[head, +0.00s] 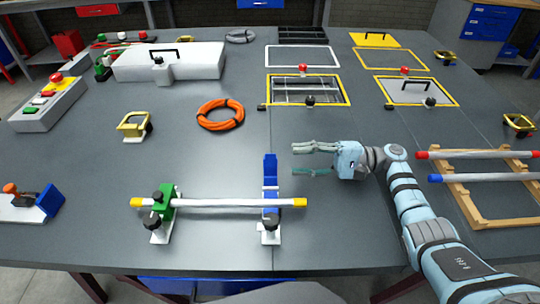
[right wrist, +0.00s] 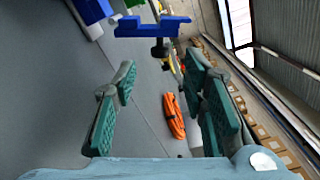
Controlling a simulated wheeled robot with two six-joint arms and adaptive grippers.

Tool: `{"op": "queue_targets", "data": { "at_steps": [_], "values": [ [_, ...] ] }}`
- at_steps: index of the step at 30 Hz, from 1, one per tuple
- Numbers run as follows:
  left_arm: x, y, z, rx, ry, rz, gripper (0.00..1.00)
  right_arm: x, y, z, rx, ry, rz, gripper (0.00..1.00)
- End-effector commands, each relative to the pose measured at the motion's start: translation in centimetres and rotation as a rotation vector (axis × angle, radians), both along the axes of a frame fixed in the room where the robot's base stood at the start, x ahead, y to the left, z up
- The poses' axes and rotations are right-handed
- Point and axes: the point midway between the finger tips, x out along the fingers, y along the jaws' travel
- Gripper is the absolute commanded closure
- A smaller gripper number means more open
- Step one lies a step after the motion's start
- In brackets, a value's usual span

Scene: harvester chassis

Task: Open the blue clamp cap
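The blue clamp cap (head: 270,168) stands upright above its blue clamp (head: 271,215), looking swung up off the rod. A white rod (head: 222,202) with yellow ends lies across this clamp and the green clamp (head: 164,204). The green clamp's cap looks closed over the rod. My right gripper (head: 312,160) is open and empty, just right of the blue cap, its fingers pointing toward it. In the right wrist view, the blue cap (right wrist: 152,27) lies ahead beyond the open fingers, apart from them. My left gripper is not in view.
An orange hose coil (head: 221,114) lies behind the clamps. A yellow-rimmed opening (head: 309,104) is farther back. A wooden rack (head: 477,200) with red-ended and blue-ended rods stands to the right, near my right arm. The table between the gripper and that opening is clear.

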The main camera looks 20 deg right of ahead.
Motion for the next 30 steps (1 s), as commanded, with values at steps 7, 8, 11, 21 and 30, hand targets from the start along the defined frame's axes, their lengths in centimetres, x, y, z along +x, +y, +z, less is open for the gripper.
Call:
{"op": "queue_targets", "data": {
  "at_steps": [7,8,11,21,30],
  "values": [
    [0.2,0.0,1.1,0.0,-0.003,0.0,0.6,1.5,6.1,0.2,0.002,0.001,0.001,0.61],
    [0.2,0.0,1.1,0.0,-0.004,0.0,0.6,1.6,6.5,0.1,0.002,0.0,0.0,0.61],
    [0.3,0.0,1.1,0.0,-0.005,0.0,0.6,1.9,7.4,0.1,-0.001,0.0,-0.002,0.61],
    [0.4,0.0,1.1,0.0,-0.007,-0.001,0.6,2.0,7.7,0.0,-0.001,0.0,-0.002,0.74],
    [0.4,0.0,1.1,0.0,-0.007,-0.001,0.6,2.0,7.7,0.0,-0.001,0.0,-0.002,1.0]
  ]
}}
